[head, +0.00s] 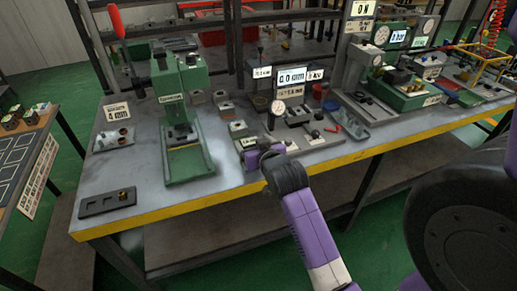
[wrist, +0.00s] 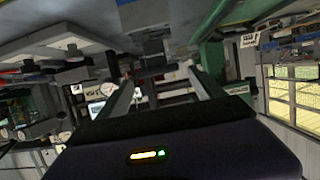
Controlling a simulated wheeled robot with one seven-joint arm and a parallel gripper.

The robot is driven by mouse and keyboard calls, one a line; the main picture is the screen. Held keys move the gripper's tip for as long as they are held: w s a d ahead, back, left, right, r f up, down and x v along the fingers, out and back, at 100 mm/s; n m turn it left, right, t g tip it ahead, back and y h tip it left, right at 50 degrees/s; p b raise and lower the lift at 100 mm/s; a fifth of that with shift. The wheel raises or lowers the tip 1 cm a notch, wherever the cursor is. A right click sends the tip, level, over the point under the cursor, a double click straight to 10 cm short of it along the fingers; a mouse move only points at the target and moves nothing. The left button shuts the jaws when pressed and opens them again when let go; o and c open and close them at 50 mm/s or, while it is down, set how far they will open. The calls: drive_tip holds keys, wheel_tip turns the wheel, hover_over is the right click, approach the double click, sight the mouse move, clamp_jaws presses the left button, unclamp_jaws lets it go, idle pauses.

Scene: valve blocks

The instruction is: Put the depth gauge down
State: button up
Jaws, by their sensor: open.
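My gripper (head: 262,156) is at the front of the workbench, just in front of a grey fixture (head: 297,122) with a round white dial (head: 279,107); my wrist partly hides it in the head view. In the wrist view, the two fingers of my gripper (wrist: 162,82) stand apart. Dark and grey parts show between and beyond them, but I see nothing clamped. A white round dial (wrist: 107,88) shows just left of the fingers. I cannot tell for certain whether this dial belongs to the depth gauge.
A green press (head: 184,120) stands left of my gripper. A dark tray with slots (head: 107,203) lies at the front left of the bench. A green machine (head: 402,90) and a grey tray (head: 346,126) are to the right. The bench has a yellow front edge (head: 205,202).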

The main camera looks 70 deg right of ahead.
drive_tip(key=s+a+f+n+t+y, duration=0.1)
drive_tip(key=s+a+n+t+y, duration=0.15)
drive_tip(key=a, duration=1.05)
drive_tip(key=s+a+f+n+t+y, duration=0.1)
drive_tip(key=s+a+f+n+y, duration=0.2)
drive_tip(key=a, duration=1)
drive_tip(key=s+a+r+n+t+y, duration=0.1)
drive_tip(key=s+a+r+n+y, duration=0.1)
drive_tip(key=s+a, duration=0.4)
drive_tip(key=s+a+r+n+t+y, duration=0.1)
drive_tip(key=s+a+r+n+y, duration=0.1)
drive_tip(key=s+a, duration=0.4)
drive_tip(key=shift+s+a+r+y, duration=0.15)
drive_tip(key=shift+s+r+y, duration=0.4)
drive_tip(key=shift+s+r, duration=0.15)
drive_tip(key=shift+o, duration=0.4)
drive_tip(key=shift+n, duration=0.25)
